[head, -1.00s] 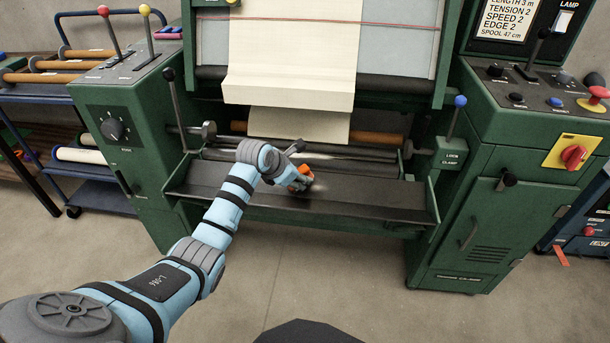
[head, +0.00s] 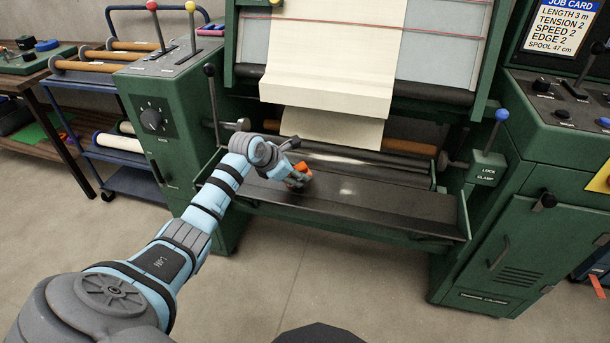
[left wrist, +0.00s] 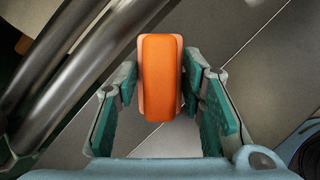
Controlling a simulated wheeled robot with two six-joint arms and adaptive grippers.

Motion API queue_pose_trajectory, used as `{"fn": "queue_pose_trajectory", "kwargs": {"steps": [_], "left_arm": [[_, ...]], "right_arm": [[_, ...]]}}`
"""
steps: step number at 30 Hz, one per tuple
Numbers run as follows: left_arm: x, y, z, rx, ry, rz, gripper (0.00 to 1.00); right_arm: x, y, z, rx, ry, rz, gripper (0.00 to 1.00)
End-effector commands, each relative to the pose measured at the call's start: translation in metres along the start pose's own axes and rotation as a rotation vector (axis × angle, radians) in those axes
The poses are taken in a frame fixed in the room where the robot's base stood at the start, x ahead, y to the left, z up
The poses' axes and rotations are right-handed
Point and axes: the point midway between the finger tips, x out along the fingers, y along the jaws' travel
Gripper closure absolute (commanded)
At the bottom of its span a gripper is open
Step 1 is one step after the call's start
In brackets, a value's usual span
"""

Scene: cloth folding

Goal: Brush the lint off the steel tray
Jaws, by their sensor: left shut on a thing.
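The steel tray (head: 400,212) is a long dark trough across the front of the green machine. My left gripper (head: 298,178) is over its left half, shut on an orange brush (head: 303,169). In the left wrist view the brush (left wrist: 161,75) is a rounded orange block between the two teal finger pads. Its bristles are hidden, and I cannot tell whether they touch the tray. A pale patch (head: 346,191) shows on the tray right of the brush; I cannot tell lint from glare. My right gripper is out of view.
Steel rollers (head: 375,170) run just behind the tray, with cream cloth (head: 335,85) hanging above. A blue-knobbed lever (head: 500,118) stands at the right end and a black-knobbed lever (head: 210,75) at the left. The floor (head: 340,285) in front is clear.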

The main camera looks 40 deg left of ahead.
Motion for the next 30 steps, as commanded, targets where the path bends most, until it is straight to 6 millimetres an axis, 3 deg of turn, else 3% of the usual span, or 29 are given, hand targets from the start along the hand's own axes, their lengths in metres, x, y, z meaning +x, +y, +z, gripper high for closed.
{"fn": "queue_pose_trajectory", "kwargs": {"steps": [16, 29, 30], "left_arm": [[-0.01, 0.033, -0.033, -0.001, 0.001, 0.0, 0.94], [-0.012, 0.035, -0.033, 0.0, 0.0, -0.001, 0.94], [-0.02, 0.036, -0.029, 0.001, 0.001, -0.001, 0.94]], "right_arm": [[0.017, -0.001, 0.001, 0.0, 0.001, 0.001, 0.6], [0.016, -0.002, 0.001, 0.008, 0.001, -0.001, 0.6], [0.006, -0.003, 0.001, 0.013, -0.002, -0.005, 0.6]]}}
